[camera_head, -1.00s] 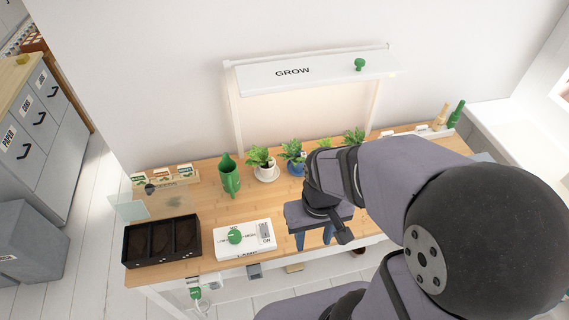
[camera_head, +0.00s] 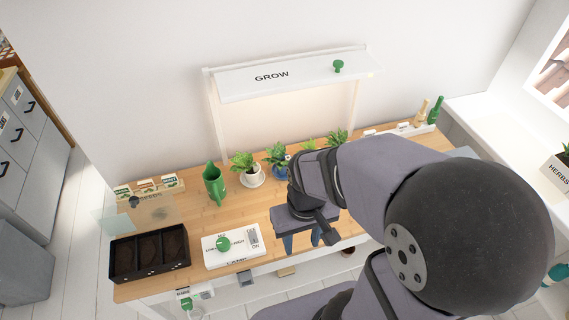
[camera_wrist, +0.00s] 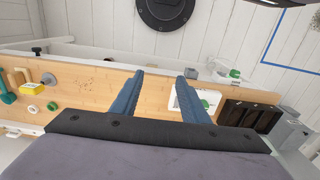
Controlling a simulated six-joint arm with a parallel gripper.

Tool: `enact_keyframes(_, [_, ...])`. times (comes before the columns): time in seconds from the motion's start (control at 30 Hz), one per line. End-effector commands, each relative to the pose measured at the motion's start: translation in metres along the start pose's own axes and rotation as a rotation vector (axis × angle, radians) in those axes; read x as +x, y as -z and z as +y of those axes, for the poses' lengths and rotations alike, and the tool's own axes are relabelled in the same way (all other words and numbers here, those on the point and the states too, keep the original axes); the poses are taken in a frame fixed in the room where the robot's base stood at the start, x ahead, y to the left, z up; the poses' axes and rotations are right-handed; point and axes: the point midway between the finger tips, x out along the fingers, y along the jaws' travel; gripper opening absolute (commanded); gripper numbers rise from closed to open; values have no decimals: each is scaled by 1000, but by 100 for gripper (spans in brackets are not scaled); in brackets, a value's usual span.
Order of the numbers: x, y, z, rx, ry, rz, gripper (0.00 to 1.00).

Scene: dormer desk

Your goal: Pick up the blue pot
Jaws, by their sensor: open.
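The blue pot (camera_head: 281,173) stands on the wooden desk with a leafy green plant in it. Part of it is hidden behind my wrist in the head view, and I cannot make it out in the wrist view. My gripper (camera_head: 301,241) hangs over the desk in front of the pot, nearer the front edge and apart from it. Its two blue fingers are spread with nothing between them, and they also show over bare wood in the wrist view (camera_wrist: 162,77).
A white potted plant (camera_head: 251,178) and green watering can (camera_head: 214,184) stand left of the pot. A white lamp control box (camera_head: 233,246) and black planting tray (camera_head: 149,256) are front left. A GROW lamp (camera_head: 295,76) overhangs the back.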

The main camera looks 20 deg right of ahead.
Motion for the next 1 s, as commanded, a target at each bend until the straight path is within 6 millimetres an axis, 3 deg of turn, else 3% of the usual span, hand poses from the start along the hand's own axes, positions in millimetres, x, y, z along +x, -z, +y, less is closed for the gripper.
enact_keyframes(0.3, [0, 0, 0, 0, 0, 0, 41])
enact_keyframes(0.43, [0, 0, 0, 0, 0, 0, 12])
enact_keyframes(0.47, [0, 0, 0, 0, 0, 0, 10])
enact_keyframes(0.83, [6, 6, -3, -1, 9, 17, 10])
enact_keyframes(1.0, [29, 43, -19, -6, 55, 120, 10])
